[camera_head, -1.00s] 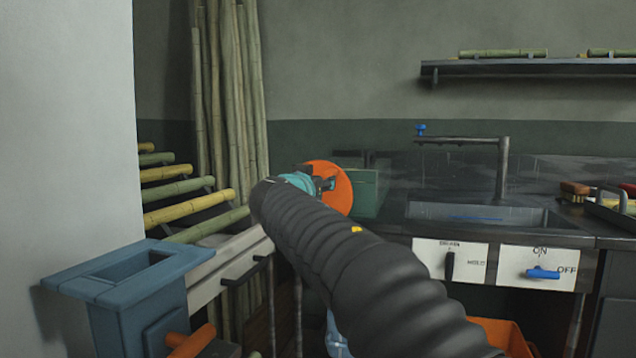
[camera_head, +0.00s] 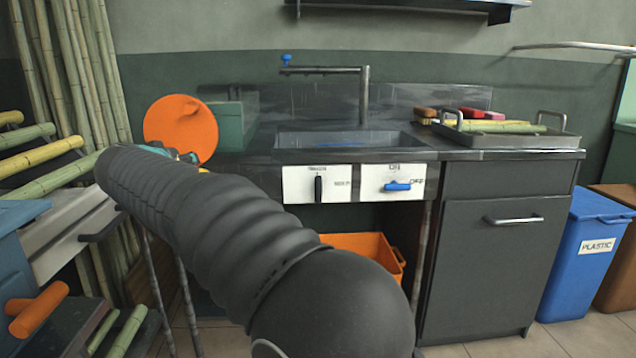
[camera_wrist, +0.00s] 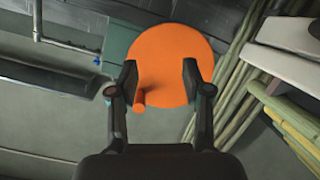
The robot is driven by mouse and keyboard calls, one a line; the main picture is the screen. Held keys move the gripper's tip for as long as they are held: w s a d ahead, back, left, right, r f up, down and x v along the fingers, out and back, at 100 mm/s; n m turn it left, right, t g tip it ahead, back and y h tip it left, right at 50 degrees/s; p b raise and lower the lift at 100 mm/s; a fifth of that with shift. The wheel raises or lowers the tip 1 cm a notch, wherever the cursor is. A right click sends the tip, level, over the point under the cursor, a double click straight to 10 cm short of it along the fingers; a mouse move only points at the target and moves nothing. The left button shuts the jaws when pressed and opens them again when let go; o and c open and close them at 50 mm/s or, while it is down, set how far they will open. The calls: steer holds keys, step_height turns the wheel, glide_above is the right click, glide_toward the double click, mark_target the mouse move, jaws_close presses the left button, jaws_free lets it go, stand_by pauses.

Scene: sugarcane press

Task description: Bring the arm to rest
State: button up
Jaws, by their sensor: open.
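My gripper (camera_wrist: 160,80) is open in the wrist view, with its two black fingers spread apart and nothing held between them. Behind the fingers is an orange disc (camera_wrist: 170,55) with a small orange peg-like handle (camera_wrist: 139,100) near the left finger. Whether the fingers touch the disc cannot be told. In the head view my black ribbed arm reaches from the bottom middle to the left. Its end is largely hidden there, just in front of and below the orange disc (camera_head: 178,122).
A sink (camera_head: 345,139) is set in the dark counter, beside a teal box (camera_head: 232,122). Panels with a black lever (camera_head: 318,189) and a blue lever (camera_head: 397,187) face front. A metal tray (camera_head: 515,136) holds canes. An orange crate (camera_head: 365,243) stands below; a blue bin (camera_head: 585,255) is right.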

steer(key=s+d+f+n+g+h+p, duration=0.1)
steer(key=s+d+f+g, duration=0.3)
steer(key=d, duration=0.4)
steer(key=s+d+f+g+p, duration=0.1)
steer(key=s+d+f, duration=0.4)
steer(key=d+f, duration=0.15)
steer(key=s+d+f+n+g+h+p, duration=0.1)
steer(key=s+d+f+g, duration=0.25)
steer(key=d, duration=0.45)
steer(key=s+d+f+m+y+p, duration=0.1)
steer(key=s+d+m+p, duration=0.4)
steer(key=s+d, duration=1.8)
steer(key=shift+s+d+m+g, duration=0.25)
steer(key=shift+m+g, duration=0.2)
steer(key=shift+m, duration=0.65)
